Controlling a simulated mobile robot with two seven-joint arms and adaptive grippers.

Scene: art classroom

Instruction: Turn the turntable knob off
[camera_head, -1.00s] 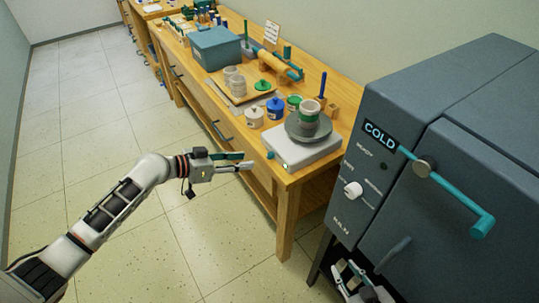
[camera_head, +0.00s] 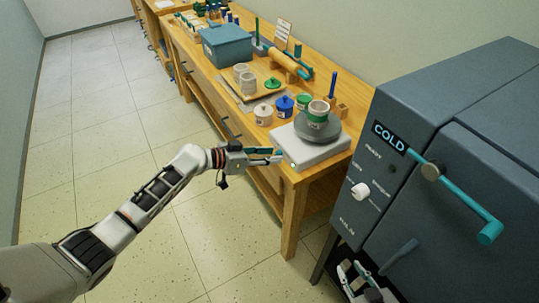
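The turntable is a light grey box (camera_head: 316,153) with a dark round platter (camera_head: 318,131) on the workbench's near end. A grey and green banded cup (camera_head: 316,114) stands on the platter. A small teal knob (camera_head: 278,153) sits at the box's left front side, partly hidden by my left gripper (camera_head: 277,156). That gripper's fingers point right and appear apart, with their tips at the knob; I cannot tell whether they touch it. My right gripper (camera_head: 356,270) is low beside the kiln, its fingers apart and empty.
A dark kiln (camera_head: 443,150) with a COLD sign, white dial and teal handle stands at the right. Blue (camera_head: 284,106) and white jars (camera_head: 263,114) stand left of the turntable on the bench (camera_head: 294,215). The floor to the left is clear.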

